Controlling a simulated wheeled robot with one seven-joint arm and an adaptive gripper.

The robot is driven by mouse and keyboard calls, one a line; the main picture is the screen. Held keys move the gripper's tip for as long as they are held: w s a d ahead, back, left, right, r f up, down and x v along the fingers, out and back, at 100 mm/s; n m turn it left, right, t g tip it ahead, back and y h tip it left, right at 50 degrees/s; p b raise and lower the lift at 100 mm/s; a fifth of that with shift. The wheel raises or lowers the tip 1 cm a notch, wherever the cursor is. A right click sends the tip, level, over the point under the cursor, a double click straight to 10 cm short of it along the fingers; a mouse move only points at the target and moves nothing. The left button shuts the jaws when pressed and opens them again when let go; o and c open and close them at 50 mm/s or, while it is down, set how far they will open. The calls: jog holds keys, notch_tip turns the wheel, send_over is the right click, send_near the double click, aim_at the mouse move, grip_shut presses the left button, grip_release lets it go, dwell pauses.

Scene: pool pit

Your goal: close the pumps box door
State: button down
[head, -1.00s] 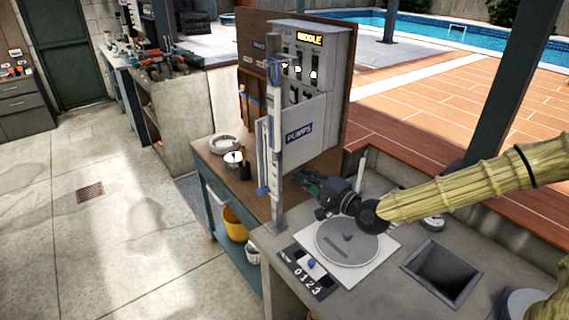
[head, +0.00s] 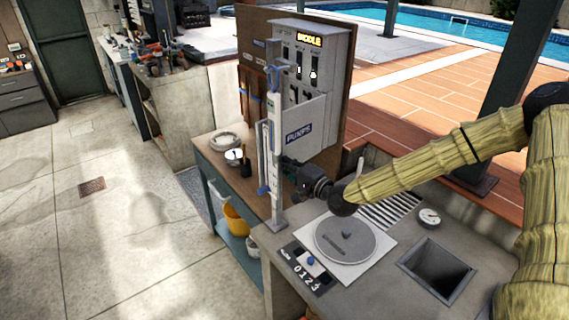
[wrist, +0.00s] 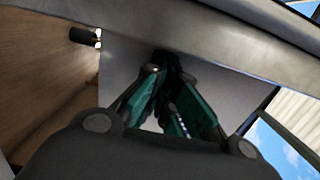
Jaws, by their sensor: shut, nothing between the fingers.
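The grey pumps box (head: 341,48) is mounted on an upright wooden board. Its upper front shows switches and a lit yellow display. The door (head: 312,117), a pale panel labelled PUMPS, sits low on the front, leaving the switches above it uncovered, so the box stands open. My gripper (head: 289,164) is just below the door's lower edge, its green fingers partly hidden behind the upright post. In the wrist view my gripper (wrist: 165,65) is shut and empty, pointing towards a pale grey surface. I cannot tell whether the fingers touch it.
A grey and blue upright post (head: 275,165) stands in front of the box. The counter holds a round grey lid (head: 346,240), a numbered panel (head: 305,268), a gauge (head: 430,217) and a square opening (head: 440,270). A yellow bucket (head: 236,219) sits on the shelf below.

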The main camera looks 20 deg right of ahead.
dwell(0.3)
jog(key=b+x, duration=0.2)
jog(key=x, duration=0.1)
jog(key=shift+b, duration=0.35)
jog(key=shift+s, duration=0.1)
